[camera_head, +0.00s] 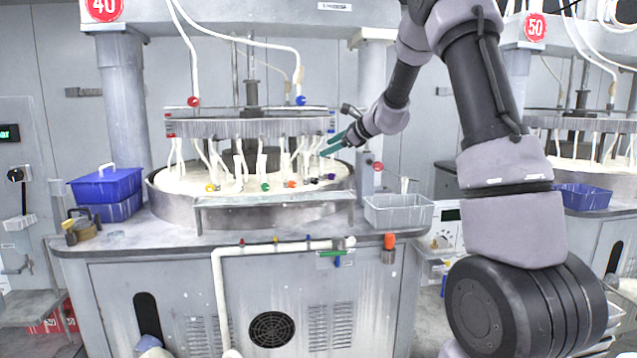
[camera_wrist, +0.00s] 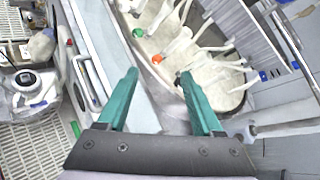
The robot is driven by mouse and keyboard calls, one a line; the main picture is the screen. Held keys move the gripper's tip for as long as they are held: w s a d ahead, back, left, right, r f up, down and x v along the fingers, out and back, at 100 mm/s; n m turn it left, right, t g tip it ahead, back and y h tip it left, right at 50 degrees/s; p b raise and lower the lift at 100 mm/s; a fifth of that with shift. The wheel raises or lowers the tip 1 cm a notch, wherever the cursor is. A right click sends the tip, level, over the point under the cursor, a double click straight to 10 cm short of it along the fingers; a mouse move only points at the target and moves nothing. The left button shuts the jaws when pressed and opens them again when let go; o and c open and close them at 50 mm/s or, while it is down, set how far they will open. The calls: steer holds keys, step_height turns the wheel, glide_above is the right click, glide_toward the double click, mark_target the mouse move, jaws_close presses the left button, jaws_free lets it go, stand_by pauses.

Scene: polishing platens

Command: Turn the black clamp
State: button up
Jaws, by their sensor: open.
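My gripper (camera_head: 333,145) is open and empty at the right side of the round platen basin, above its rim. Its two teal fingers (camera_wrist: 159,76) show apart in the wrist view. A small dark clamp (camera_head: 331,177), which looks black, sits at the right end of the row of coloured clamps, below the fingertips.
White hoses hang from the upper ring (camera_head: 250,127) into the basin (camera_head: 170,206). A metal bar (camera_head: 270,201) crosses its front. A grey bin (camera_head: 398,212) stands right, blue bins (camera_head: 107,187) left. A post with a red knob (camera_head: 377,167) stands near my arm.

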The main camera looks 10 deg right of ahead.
mark_target(316, 181)
steer(key=w+d+f+m+t+h, duration=0.1)
steer(key=w+d+f+m, duration=0.15)
steer(key=w+f, duration=0.4)
steer(key=w+d+f+m+t+h, duration=0.1)
steer(key=w+f+m, duration=0.3)
steer(key=w+f, duration=0.25)
steer(key=x, duration=1)
steer(key=shift+w+r, duration=0.15)
steer(key=shift+r, duration=0.1)
jaws_close()
